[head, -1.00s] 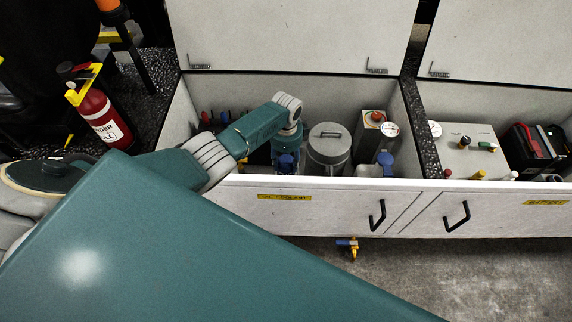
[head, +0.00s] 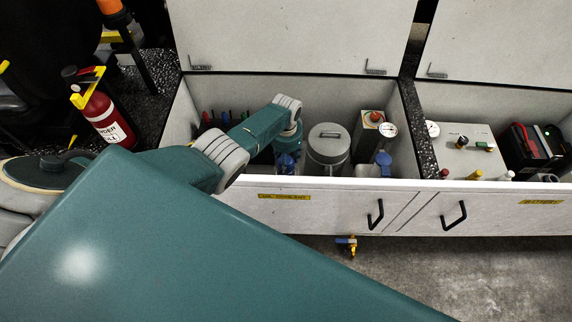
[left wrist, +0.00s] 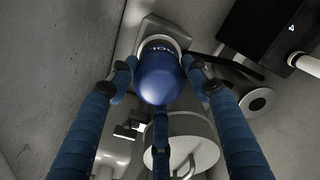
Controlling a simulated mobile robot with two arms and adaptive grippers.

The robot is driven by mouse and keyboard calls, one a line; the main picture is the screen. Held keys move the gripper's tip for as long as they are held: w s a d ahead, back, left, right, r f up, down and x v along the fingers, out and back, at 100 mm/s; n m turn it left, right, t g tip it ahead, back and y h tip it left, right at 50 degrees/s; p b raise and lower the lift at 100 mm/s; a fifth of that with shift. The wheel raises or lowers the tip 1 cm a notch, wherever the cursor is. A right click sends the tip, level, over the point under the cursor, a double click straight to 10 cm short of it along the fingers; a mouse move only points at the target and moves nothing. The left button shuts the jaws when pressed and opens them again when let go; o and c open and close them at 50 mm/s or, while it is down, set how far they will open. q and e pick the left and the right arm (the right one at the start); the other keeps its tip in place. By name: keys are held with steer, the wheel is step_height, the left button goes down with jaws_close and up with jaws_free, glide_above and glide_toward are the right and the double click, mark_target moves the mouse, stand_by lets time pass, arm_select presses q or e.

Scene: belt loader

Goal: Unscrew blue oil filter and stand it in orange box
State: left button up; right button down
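The blue oil filter (left wrist: 160,78) hangs from a grey mount, its rounded end toward the camera in the left wrist view. My left gripper (left wrist: 160,70) has its blue fingers spread around the filter, one on each side and one below. Narrow gaps seem to show beside the side fingers; contact at the lower finger cannot be told. In the head view my left gripper (head: 287,162) reaches down into the left cabinet bay, and the filter cannot be made out there. I cannot identify the orange box in either view. My right gripper is not in view.
A grey lidded canister (head: 328,150) stands just right of my left gripper. Further right are a gauge unit (head: 369,137) and a blue-capped container (head: 383,163). The cabinet's front panel (head: 340,208) rises before them. A red fire extinguisher (head: 104,120) stands left.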

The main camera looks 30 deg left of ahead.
arm_select(q)
steer(key=o, duration=0.3)
steer(key=shift+w, duration=0.1)
